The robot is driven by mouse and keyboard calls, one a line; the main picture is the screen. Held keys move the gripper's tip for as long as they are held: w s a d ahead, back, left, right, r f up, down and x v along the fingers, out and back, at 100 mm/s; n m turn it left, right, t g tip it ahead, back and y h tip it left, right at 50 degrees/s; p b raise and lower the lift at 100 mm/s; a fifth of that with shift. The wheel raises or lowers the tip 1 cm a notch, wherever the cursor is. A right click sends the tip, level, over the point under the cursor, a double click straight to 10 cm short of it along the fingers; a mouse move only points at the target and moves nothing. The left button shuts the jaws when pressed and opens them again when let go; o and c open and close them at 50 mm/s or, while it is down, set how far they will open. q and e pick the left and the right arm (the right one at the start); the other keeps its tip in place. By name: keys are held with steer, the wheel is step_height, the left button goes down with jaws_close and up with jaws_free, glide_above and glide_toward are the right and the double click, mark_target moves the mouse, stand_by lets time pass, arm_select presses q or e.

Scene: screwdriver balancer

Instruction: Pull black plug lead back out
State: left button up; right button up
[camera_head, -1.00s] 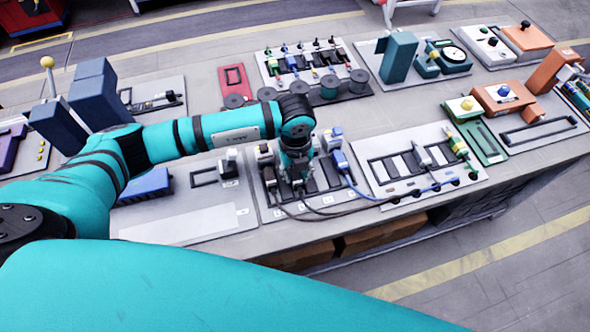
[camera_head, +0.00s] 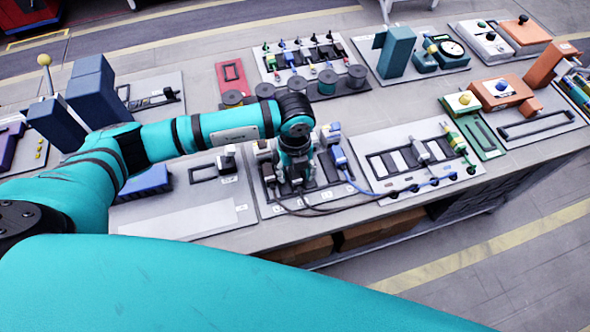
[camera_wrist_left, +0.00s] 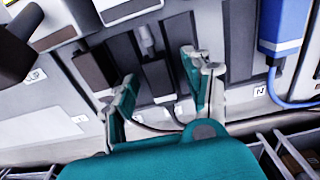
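My left gripper (camera_head: 294,178) points down over the slotted panel (camera_head: 264,212) at the table's front edge. A dark plug (camera_wrist_left: 93,70) sits in a slot just beyond the left finger. My right gripper is not in view.
A blue plug (camera_head: 338,157) with a blue lead (camera_head: 365,189) stands right of the gripper.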

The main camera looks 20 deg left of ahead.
arm_select(q)
steer(key=shift+r, duration=0.2)
step_height(320, 180, up, 12)
steer(key=shift+f, duration=0.15)
